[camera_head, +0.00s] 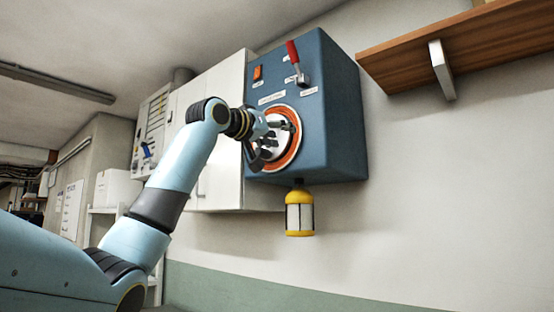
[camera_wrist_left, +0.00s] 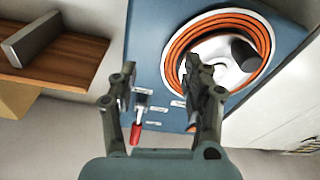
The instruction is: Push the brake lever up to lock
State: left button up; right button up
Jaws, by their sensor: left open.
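The brake lever (camera_head: 293,56) is on the upper front of a blue wall box (camera_head: 340,110). Its red handle points up and slightly left from a metal base. My left gripper (camera_head: 273,138) is open and empty, in front of the orange-ringed round dial (camera_head: 296,152) and below the lever. Its open fingers also show in the wrist view (camera_wrist_left: 162,76). I cannot tell whether they touch the dial. My right gripper is not in view.
An orange switch (camera_head: 257,73) sits left of the lever. A yellow bottle (camera_head: 299,222) is under the box. A wooden shelf (camera_head: 460,50) with a metal bracket juts out at the upper right. White cabinets (camera_head: 222,170) stand left of the box. The wall at lower right is clear.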

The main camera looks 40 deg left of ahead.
pick_arm(q)
notch_tip(320, 180, down, 6)
jog(key=w+g, duration=0.1)
jog(key=shift+w+a+f+n, duration=0.15)
jog(key=shift+w+a+n, duration=0.15)
jog(key=shift+w+a, duration=0.1)
